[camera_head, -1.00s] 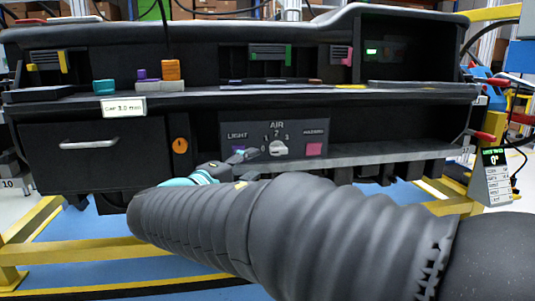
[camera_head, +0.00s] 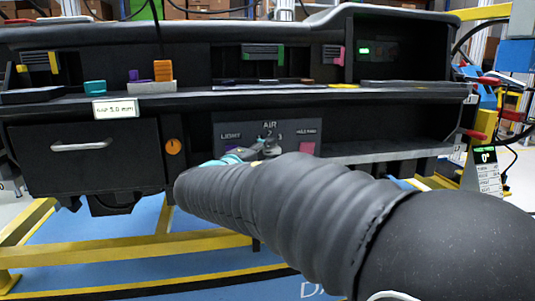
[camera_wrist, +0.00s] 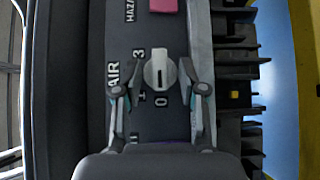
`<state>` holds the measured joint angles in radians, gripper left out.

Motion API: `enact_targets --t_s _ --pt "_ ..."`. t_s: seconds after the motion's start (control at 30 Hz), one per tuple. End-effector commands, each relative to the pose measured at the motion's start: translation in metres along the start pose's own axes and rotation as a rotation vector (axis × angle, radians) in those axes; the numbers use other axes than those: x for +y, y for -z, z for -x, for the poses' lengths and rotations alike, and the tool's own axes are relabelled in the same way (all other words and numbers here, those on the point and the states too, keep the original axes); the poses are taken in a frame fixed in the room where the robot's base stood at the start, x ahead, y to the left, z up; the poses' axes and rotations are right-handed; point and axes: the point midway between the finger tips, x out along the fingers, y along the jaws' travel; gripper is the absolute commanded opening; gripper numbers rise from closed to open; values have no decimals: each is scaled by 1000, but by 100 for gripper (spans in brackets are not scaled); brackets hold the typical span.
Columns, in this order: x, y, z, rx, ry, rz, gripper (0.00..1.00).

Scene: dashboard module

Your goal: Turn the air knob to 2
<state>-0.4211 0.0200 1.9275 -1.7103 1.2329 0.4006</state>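The air knob (camera_wrist: 159,69) is a pale round dial on the dark control panel (camera_wrist: 165,28). In the wrist view, its raised bar lies lengthwise and a short dark mark points toward the 0. The 0, 1 and 3 labels show around it; I cannot make out the 2 there. My gripper (camera_wrist: 151,72) is open, one finger on each side of the knob, with visible gaps to it. In the head view, my gripper (camera_head: 254,148) is at the panel, and its fingers and my arm partly hide the knob (camera_head: 272,148).
A pink hazard button (camera_head: 307,148) is right of the knob, and the light control, left, is mostly covered by my gripper. An orange round knob (camera_head: 173,147) and a drawer (camera_head: 75,160) are farther left. A shelf ledge (camera_head: 390,151) runs to the right.

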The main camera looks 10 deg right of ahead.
Motion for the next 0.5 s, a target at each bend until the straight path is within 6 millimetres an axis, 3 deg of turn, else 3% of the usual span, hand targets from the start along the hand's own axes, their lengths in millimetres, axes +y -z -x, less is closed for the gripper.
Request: enact_targets --t_s 0.03,0.13,0.5 --pt "0 0 0 0 0 0 27" --pt "0 0 0 0 0 0 2" --pt "1 0 0 0 12 -14 0"
